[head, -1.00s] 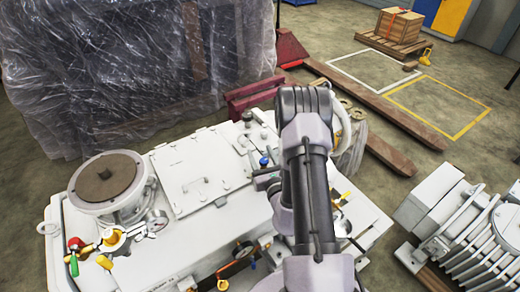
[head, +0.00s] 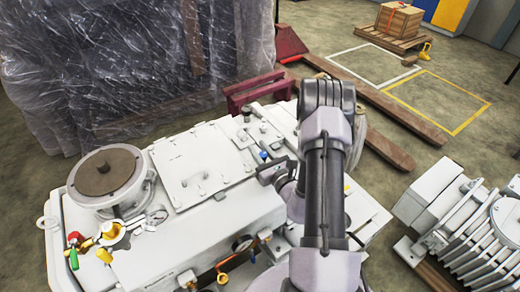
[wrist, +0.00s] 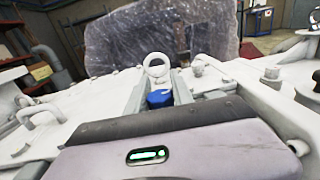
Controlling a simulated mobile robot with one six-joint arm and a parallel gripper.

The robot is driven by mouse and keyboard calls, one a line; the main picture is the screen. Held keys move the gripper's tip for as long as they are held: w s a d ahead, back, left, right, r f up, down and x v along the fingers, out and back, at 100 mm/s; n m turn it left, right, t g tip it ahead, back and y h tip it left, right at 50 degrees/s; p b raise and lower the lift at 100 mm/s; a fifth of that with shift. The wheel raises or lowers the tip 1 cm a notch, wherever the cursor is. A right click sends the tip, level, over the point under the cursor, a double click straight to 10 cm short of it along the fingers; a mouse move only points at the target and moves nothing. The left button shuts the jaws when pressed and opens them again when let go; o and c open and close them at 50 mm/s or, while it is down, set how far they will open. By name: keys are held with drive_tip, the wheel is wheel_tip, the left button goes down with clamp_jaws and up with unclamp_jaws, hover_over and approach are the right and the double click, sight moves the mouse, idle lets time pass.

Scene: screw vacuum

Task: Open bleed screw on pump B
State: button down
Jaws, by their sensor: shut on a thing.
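The pump (head: 215,222) is a large pale grey machine, and no letter on it can be read. A small blue-capped screw, which I take as the bleed screw (head: 263,155), stands on its top near my gripper (head: 268,169). In the wrist view the blue cap (wrist: 160,97) sits between the two grey fingers of my gripper (wrist: 159,92), which are shut on it. Its lower part is hidden by the gripper body. My arm hides part of the pump's right end in the head view.
A lifting eye (wrist: 156,66) rises just beyond the cap. A ribbed grey unit (head: 478,225) stands at right. A plastic-wrapped load (head: 130,70) stands behind.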

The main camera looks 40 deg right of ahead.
drive_tip(key=n+y, duration=0.1)
drive_tip(key=y, duration=0.1)
drive_tip(key=n+y, duration=0.2)
drive_tip(key=y, duration=0.1)
drive_tip(key=shift+a+n+y+b, duration=0.3)
drive_tip(key=shift+a+b, duration=0.05)
drive_tip(key=shift+b, duration=0.05)
drive_tip(key=n+g+y+b, duration=0.1)
drive_tip(key=n+y, duration=0.1)
drive_tip(key=a+n+g+y, duration=0.1)
drive_tip(key=y, duration=0.2)
drive_tip(key=shift+s+f+n+b, duration=0.1)
drive_tip(key=shift+s+n+b, duration=0.05)
drive_tip(key=shift+n+b, duration=0.25)
drive_tip(key=n+g+y, duration=0.1)
drive_tip(key=n+g+y+b, duration=0.1)
drive_tip(key=y, duration=0.1)
drive_tip(key=n+g+y+b, duration=0.1)
drive_tip(key=shift+s+a+g+y, duration=0.25)
drive_tip(key=shift+a+g+y, duration=0.05)
drive_tip(key=shift+a+y, duration=0.1)
drive_tip(key=shift+s+a+n+g+y+b, duration=0.15)
drive_tip(key=shift+n+g+y+b, duration=0.3)
drive_tip(key=shift+n+g+y, duration=0.35)
drive_tip(key=shift+s+a+n+g+y+b, duration=0.15)
drive_tip(key=shift+n+g+y+b, duration=0.35)
drive_tip(key=shift+n+g, duration=0.5)
drive_tip(key=shift+d+g, duration=0.1)
drive_tip(key=shift+g, duration=0.3)
